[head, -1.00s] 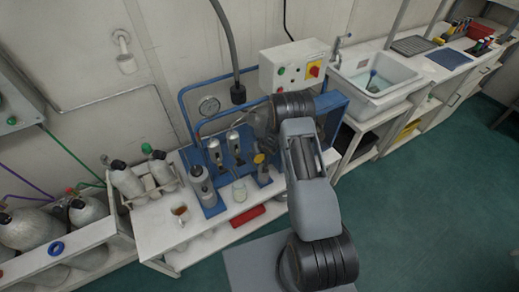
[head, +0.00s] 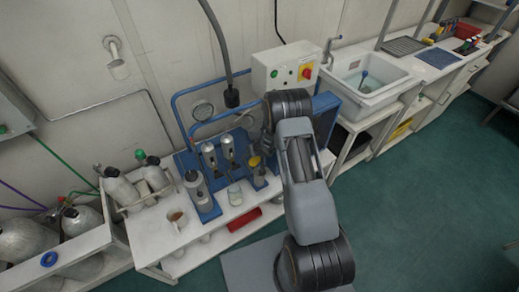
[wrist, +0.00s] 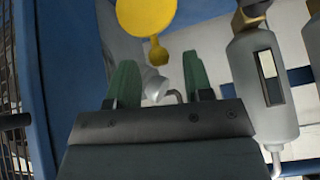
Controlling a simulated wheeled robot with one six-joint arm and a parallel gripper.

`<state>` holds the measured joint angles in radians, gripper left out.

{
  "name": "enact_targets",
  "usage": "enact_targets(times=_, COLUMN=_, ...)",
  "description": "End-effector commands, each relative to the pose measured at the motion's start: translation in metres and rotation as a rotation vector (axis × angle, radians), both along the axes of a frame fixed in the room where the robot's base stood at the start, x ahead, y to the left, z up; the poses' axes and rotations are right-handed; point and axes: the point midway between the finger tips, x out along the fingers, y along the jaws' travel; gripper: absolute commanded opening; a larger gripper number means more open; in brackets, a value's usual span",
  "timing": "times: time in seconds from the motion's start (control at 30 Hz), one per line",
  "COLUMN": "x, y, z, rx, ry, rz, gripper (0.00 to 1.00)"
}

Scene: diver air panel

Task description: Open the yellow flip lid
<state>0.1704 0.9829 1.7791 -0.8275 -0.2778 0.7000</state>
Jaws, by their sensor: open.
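The yellow flip lid (wrist: 146,14) is a round disc with a small tab (wrist: 158,53) at the top of the wrist view. Its upper edge is cut off by the frame. In the head view it is a small yellow spot (head: 254,161) on the blue panel, left of my arm. My gripper (wrist: 159,80) is open, with two green fingers apart below the tab in the wrist view. The fingers do not touch the lid. A small whitish round part and a bent metal piece show between them. My gripper is largely hidden by my arm in the head view.
Grey cylinders with gauge windows (wrist: 265,85) stand close right of the fingers. A blue wall (wrist: 60,60) borders the left. In the head view, a control box (head: 285,68), a jar (head: 235,194), a cup (head: 177,217) and a red item (head: 244,219) are nearby.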

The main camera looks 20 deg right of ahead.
Motion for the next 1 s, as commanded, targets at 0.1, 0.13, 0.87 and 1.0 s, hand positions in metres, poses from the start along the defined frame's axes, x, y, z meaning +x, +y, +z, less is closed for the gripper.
enact_targets(times=0.1, x=-0.013, y=-0.003, z=0.023, rx=0.0, ry=-0.003, rz=0.0, gripper=0.47)
enact_targets(times=0.13, x=-0.017, y=-0.004, z=0.028, rx=0.0, ry=-0.004, rz=0.0, gripper=0.47)
enact_targets(times=0.87, x=-0.064, y=-0.013, z=0.095, rx=0.0, ry=-0.002, rz=0.001, gripper=0.47)
enact_targets(times=1.0, x=-0.064, y=-0.013, z=0.095, rx=0.0, ry=-0.002, rz=0.001, gripper=0.47)
